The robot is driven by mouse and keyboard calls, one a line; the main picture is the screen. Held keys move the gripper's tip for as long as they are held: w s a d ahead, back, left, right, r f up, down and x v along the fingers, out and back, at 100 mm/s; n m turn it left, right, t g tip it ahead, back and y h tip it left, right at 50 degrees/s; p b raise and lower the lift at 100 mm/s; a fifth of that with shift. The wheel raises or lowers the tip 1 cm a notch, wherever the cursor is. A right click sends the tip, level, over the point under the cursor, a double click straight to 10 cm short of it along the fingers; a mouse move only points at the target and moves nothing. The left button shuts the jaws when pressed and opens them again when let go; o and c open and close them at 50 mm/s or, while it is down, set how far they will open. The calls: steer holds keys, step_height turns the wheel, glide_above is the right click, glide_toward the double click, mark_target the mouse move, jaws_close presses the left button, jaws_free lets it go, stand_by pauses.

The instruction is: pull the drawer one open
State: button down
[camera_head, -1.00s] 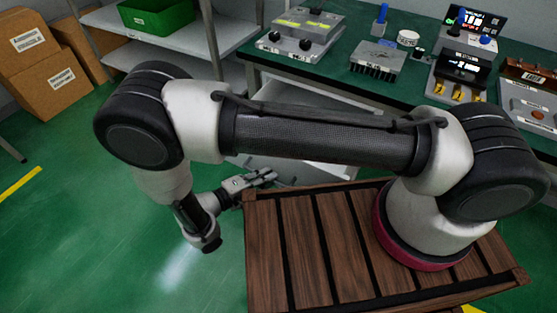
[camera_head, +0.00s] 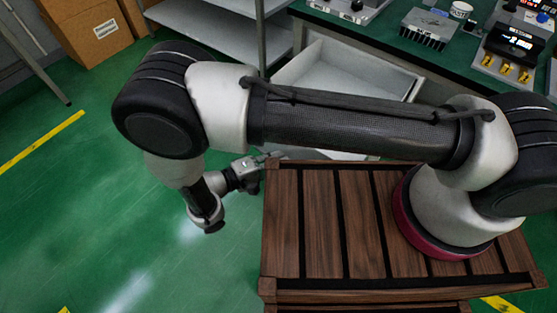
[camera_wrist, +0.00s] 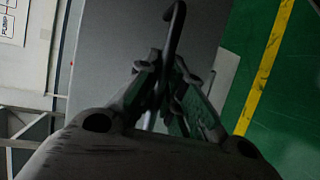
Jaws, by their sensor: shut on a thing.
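The white drawer (camera_head: 345,72) stands open under the green-topped table in the head view, and I see into its empty-looking inside. My arm crosses in front and hides part of its front. My gripper (camera_head: 268,158) is low, at the left of the wooden platform. In the wrist view my gripper (camera_wrist: 160,95) is shut on the dark bar handle (camera_wrist: 174,30), which stands before a plain grey panel (camera_wrist: 110,45). The far end of the handle sticks out past the fingers.
A green-topped table (camera_head: 385,42) with several devices stands at the back. A metal shelf (camera_head: 225,28) and cardboard boxes (camera_head: 85,30) are at upper left. The brown slatted platform (camera_head: 320,225) is mine. Green floor on the left is clear, with a yellow line (camera_head: 42,143).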

steer(key=shift+a, duration=0.1)
steer(key=c, duration=1.5)
jaws_free()
steer(key=v, duration=1.2)
